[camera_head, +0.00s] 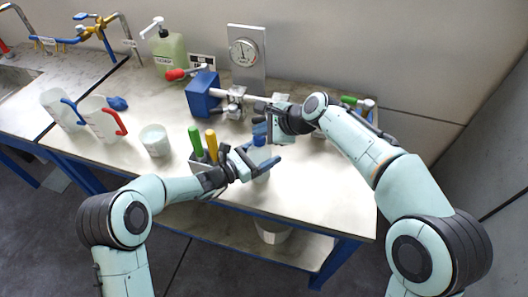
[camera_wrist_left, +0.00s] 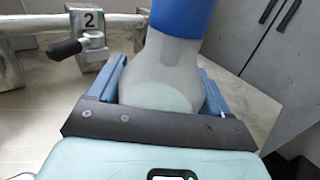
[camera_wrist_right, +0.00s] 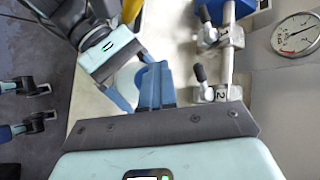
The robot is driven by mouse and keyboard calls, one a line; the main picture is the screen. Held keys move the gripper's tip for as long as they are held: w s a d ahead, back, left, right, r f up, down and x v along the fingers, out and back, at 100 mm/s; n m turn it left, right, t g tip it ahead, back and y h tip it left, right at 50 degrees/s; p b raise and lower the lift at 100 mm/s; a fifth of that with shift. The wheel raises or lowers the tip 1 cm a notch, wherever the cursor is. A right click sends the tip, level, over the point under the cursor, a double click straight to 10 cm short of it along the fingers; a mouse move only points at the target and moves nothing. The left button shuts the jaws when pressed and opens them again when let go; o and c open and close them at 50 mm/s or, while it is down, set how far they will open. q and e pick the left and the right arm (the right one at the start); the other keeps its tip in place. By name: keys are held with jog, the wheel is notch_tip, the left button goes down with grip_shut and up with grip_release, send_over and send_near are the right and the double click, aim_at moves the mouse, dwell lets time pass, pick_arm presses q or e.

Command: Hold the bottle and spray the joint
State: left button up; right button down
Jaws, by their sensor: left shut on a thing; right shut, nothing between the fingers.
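My left gripper (camera_head: 258,166) is shut on the spray bottle (camera_head: 260,157), a translucent bottle with a blue top. In the left wrist view the bottle body (camera_wrist_left: 165,75) sits between the blue fingers, its blue upper part running out at the top. My right gripper (camera_head: 263,128) is shut and empty, just above the bottle's top; whether they touch is unclear. In the right wrist view its blue fingers (camera_wrist_right: 157,85) are together beside the bottle (camera_wrist_right: 127,82). The pipe joint has clamps; one labelled 2 (camera_wrist_right: 215,94) also shows in the left wrist view (camera_wrist_left: 92,48).
A blue box (camera_head: 202,94) with a red-handled valve and a gauge (camera_head: 244,52) stand behind. A holder with green and yellow handles (camera_head: 203,148) is left of the bottle. Beakers (camera_head: 155,141) and a soap bottle (camera_head: 168,52) are farther left. The table's front right is clear.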

aim_at(264, 140)
jog(key=shift+d+f, duration=0.25)
jog(key=shift+f, duration=0.7)
jog(key=shift+s+f, duration=0.2)
jog(key=shift+f, duration=0.6)
jog(key=shift+a+r, duration=0.15)
jog(key=shift+r, duration=3.2)
jog(key=shift+r, duration=0.15)
